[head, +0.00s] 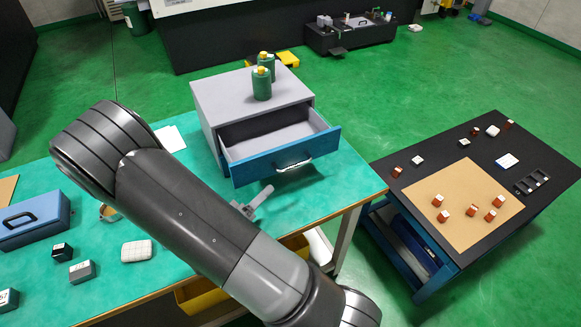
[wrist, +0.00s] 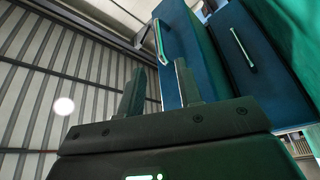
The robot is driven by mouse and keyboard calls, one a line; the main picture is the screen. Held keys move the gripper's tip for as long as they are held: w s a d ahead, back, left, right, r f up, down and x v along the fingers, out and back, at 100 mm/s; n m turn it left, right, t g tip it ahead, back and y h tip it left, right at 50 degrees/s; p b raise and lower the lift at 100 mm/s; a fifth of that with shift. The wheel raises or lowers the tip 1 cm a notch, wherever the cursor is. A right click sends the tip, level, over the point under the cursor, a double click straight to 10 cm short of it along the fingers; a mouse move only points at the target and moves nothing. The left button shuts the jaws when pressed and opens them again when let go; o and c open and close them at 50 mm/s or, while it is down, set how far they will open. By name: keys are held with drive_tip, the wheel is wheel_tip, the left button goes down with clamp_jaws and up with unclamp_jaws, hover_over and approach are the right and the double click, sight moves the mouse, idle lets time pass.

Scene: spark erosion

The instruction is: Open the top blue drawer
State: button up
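The grey cabinet (head: 208,105) stands on the green table, and its top blue drawer (head: 257,167) is pulled well out. The drawer's inside shows and looks empty, and its pale handle (head: 293,165) is on the front. In the wrist view the projecting blue drawer (wrist: 182,35) and its handle (wrist: 159,42) are beyond my fingers. A second blue drawer front (wrist: 262,75) with a handle (wrist: 243,48) is set back beside it. My gripper (wrist: 160,75) is open and empty, its fingers apart and clear of the handle. My arm mostly hides it in the head view.
Two green bottles (head: 262,84) stand on the cabinet. A blue box (head: 35,220) and several small blocks lie on the left of the table. A grey piece (head: 252,203) shows beside my arm; I cannot tell what it is. A black-topped bench (head: 450,150) stands at right.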

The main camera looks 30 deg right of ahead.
sight(291, 168)
drive_tip(key=x, duration=1)
drive_tip(key=shift+w+d, duration=0.15)
drive_tip(key=shift+d, duration=0.2)
drive_tip(key=shift+c, duration=0.3)
clamp_jaws()
